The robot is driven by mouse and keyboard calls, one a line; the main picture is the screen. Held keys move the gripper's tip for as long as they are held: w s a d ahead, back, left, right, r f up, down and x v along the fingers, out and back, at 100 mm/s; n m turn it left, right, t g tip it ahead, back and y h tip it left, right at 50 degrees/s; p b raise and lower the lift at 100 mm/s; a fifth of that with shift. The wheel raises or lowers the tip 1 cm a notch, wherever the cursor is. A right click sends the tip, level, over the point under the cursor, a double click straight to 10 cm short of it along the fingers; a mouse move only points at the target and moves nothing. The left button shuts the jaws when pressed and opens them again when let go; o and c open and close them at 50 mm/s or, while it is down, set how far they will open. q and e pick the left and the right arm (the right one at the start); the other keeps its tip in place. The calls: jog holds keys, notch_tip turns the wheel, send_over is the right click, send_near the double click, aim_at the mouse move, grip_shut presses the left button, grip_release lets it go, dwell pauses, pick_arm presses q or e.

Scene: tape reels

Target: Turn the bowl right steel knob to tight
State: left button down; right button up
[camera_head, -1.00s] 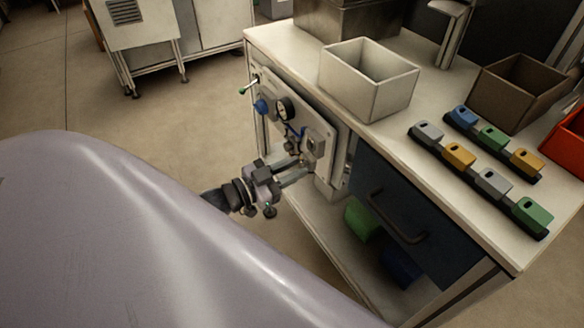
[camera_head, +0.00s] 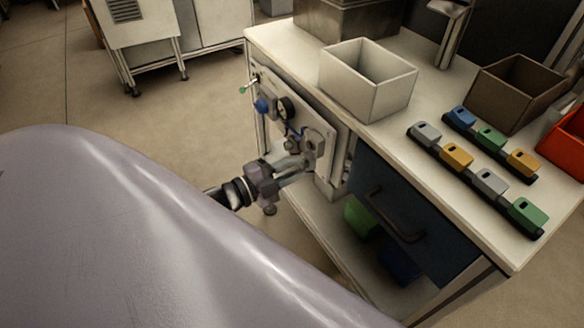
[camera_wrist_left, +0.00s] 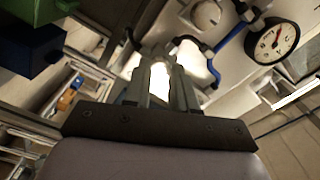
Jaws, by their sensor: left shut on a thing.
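My left gripper (camera_head: 302,162) reaches the lower right part of the pale panel (camera_head: 318,132) on the bench's end. Its fingers also show in the left wrist view (camera_wrist_left: 164,70), closed around a bright metallic piece (camera_wrist_left: 161,78) that looks like the steel knob. The fingers cover most of this piece, so its turn position cannot be read. Another round steel knob (camera_wrist_left: 207,15) sits on the panel, apart from the fingers. My right gripper is not in view.
A drawer with a dark handle (camera_head: 394,216) is to the right. A white bin (camera_head: 350,92) and colored blocks stand on the benchtop.

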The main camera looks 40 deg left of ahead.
pick_arm(q)
jog(key=shift+m, duration=1.1)
jog(key=c, duration=0.9)
grip_release()
jog(key=v, duration=0.7)
jog(key=shift+s, duration=0.1)
